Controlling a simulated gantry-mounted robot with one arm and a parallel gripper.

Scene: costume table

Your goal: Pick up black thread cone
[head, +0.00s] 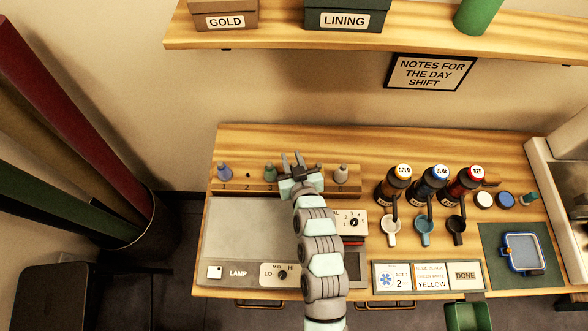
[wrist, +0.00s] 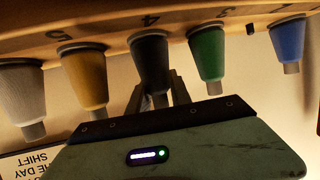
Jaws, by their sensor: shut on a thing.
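The black thread cone (wrist: 150,62) is in the wrist view, at the place marked 4 on the wooden rack (wrist: 105,28), its base against the rack like its neighbours. My gripper (wrist: 158,92) has its fingers closed around the cone's narrow part. In the head view my gripper (head: 292,159) is over the rack and hides the black cone. The green cone (wrist: 207,50) and the yellow cone (wrist: 84,75) stand close on either side of it.
A blue cone (head: 224,171), an empty peg (head: 248,175) and a white cone (head: 341,173) share the rack. Bottles (head: 434,184) with small cups stand to the right. The shelf (head: 400,43) is above. A grey lamp panel (head: 250,227) lies in front.

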